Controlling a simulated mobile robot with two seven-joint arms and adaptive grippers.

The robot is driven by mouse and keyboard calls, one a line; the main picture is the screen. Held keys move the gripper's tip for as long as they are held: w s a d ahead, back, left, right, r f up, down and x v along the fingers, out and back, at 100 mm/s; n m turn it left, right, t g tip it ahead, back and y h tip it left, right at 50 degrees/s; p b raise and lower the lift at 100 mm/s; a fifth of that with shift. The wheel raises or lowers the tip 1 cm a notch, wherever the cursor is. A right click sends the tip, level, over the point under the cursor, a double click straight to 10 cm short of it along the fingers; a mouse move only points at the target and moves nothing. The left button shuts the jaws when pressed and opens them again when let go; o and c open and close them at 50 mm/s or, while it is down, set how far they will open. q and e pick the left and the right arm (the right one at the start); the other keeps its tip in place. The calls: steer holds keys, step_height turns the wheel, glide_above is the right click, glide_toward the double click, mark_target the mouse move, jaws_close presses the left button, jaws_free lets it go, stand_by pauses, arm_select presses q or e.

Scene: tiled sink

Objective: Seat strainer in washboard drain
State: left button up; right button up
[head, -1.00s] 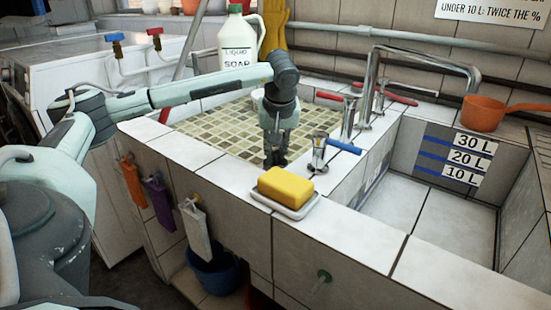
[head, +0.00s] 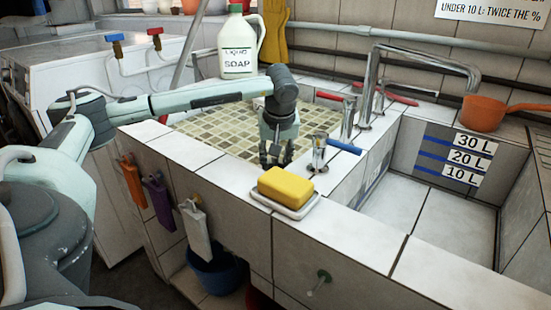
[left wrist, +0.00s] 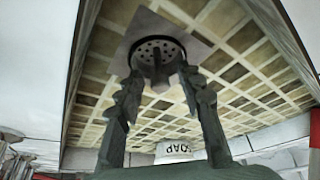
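In the left wrist view a round perforated metal strainer (left wrist: 148,50) with a dark central stem lies on the grey square drain plate (left wrist: 188,43) in the mosaic-tiled washboard basin (left wrist: 240,70). It looks level with the plate; whether it is fully seated I cannot tell. My left gripper (left wrist: 161,76) is open, its fingers apart on either side of the stem with a gap around it. In the head view my left gripper (head: 276,160) points down into the washboard basin (head: 215,130) near its front edge, and the basin wall hides the drain. My right gripper is not seen.
A yellow soap bar (head: 285,185) on a white dish and a tap with a blue handle (head: 343,146) stand close right of my left gripper. A liquid soap bottle (head: 238,45) stands behind the basin. A deep sink (head: 400,200) lies to the right.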

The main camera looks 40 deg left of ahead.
arm_select(q)
steer(key=v, duration=0.7)
steer(key=shift+s+r, duration=0.15)
steer(key=shift+r, duration=0.2)
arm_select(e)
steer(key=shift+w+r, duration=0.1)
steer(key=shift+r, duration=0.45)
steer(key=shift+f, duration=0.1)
arm_select(q)
steer(key=shift+d, duration=0.1)
